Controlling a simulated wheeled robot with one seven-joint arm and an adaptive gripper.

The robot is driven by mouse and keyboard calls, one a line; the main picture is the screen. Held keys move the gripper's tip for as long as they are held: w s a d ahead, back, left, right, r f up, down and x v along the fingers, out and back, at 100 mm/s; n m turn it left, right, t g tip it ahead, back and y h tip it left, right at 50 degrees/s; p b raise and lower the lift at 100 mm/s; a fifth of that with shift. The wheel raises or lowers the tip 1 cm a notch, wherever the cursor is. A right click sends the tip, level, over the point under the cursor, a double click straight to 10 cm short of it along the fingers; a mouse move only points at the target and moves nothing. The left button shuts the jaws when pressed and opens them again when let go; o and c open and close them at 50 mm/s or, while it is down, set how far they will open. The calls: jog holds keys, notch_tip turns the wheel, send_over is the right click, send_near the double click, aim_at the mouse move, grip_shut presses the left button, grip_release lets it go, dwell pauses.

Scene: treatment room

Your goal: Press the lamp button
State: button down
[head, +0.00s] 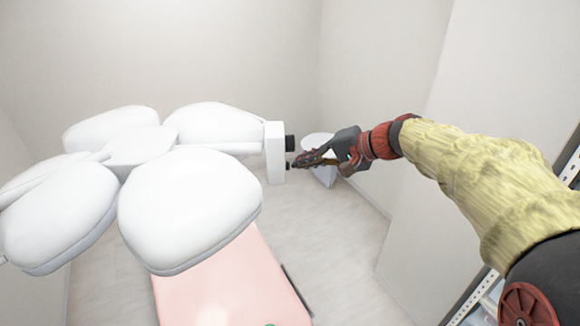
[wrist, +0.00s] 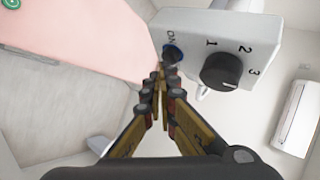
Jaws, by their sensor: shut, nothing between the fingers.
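The lamp (head: 185,205) is a large white surgical light with several rounded petals, at the left of the head view. Its white control box (head: 275,150) is at its right side. In the wrist view the box (wrist: 258,40) shows a black knob (wrist: 221,71) with the numbers 1, 2 and 3, and a round dark button with a blue ring (wrist: 173,54) marked ON. My gripper (head: 296,163) is shut and empty, its tips right at the box. In the wrist view the fingertips (wrist: 161,73) appear just below the button; I cannot tell whether they touch it.
A pink treatment bed (head: 230,285) is below the lamp. A white round-topped bin or stool (head: 325,175) stands on the floor behind my gripper. A white wall unit (wrist: 297,118) is at the right of the wrist view.

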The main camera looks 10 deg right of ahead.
jog(key=shift+d, duration=0.6)
jog(key=d+b, duration=0.1)
jog(key=d, duration=0.5)
jog(key=shift+s+b, duration=0.35)
jog(key=shift+s, duration=0.05)
